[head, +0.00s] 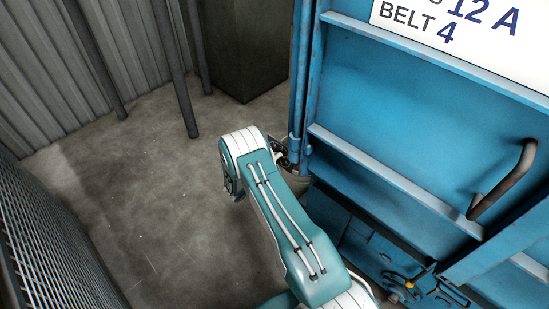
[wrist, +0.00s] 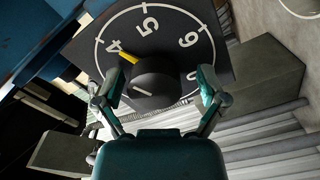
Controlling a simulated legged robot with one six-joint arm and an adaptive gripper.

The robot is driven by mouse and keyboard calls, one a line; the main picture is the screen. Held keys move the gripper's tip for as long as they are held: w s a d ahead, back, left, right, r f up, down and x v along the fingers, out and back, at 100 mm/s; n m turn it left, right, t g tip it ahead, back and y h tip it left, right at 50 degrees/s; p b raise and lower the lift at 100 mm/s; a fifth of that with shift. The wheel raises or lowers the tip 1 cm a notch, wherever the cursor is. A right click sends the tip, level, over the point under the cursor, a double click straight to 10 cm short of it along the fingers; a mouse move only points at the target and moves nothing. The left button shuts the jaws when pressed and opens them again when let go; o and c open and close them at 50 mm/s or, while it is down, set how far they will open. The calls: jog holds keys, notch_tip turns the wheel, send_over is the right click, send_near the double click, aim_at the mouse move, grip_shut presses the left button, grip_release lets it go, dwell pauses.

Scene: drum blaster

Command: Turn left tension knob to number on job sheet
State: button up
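In the wrist view, a black round knob (wrist: 157,84) with a yellow pointer (wrist: 129,57) sits on a dark dial plate (wrist: 170,45) with a white number ring. The pointer is toward the 4, with the 5 to its right along the ring. My gripper (wrist: 158,86) is open, one finger at each side of the knob, with a gap showing on the right; contact on the left is unclear. In the head view a white job sheet (head: 490,35) reads "12 A" and "BELT 4"; its upper part is cut off. My gripper's fingers are hidden there.
A blue door panel (head: 420,110) with a dark bar handle (head: 503,180) fills the right of the head view. A dark box (head: 245,50) and thin posts (head: 178,75) stand behind. A mesh panel (head: 45,240) is at left. The concrete floor (head: 150,190) between is clear.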

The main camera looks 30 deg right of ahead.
jog(key=shift+r, duration=0.15)
jog(key=shift+a, duration=0.15)
jog(key=shift+a, duration=0.25)
jog(key=v, duration=1.1)
jog(key=shift+a, duration=0.2)
